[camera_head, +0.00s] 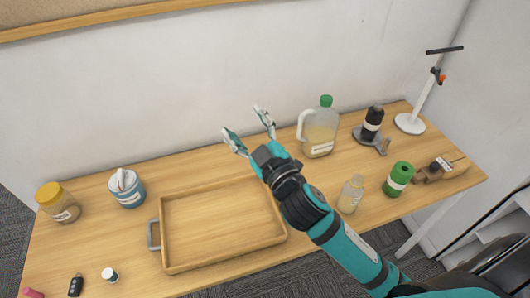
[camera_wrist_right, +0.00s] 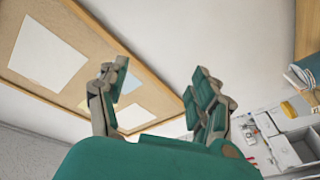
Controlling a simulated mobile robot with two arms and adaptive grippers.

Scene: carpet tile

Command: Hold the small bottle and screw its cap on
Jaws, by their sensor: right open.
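A small clear bottle (camera_head: 349,198) with pale yellowish contents and a label stands upright near the front right of the wooden table. Its top looks pale; I cannot tell whether a cap sits on it. A small white-topped round item (camera_head: 110,274) stands at the front left; it is too small to tell whether it is a cap. My right gripper (camera_head: 248,124) is open and empty, raised above the back of the table, away from the bottle. Its spread fingers also show in the right wrist view (camera_wrist_right: 155,90). My left gripper is not in view.
A wooden tray (camera_head: 164,235) lies empty on the table (camera_head: 310,225). A green-capped jug (camera_head: 320,132), a green roll (camera_head: 398,180), a black bottle (camera_head: 372,122) and a white stand (camera_head: 410,123) are right. A yellow-lidded jar (camera_head: 58,203) and blue tub (camera_head: 127,190) are left.

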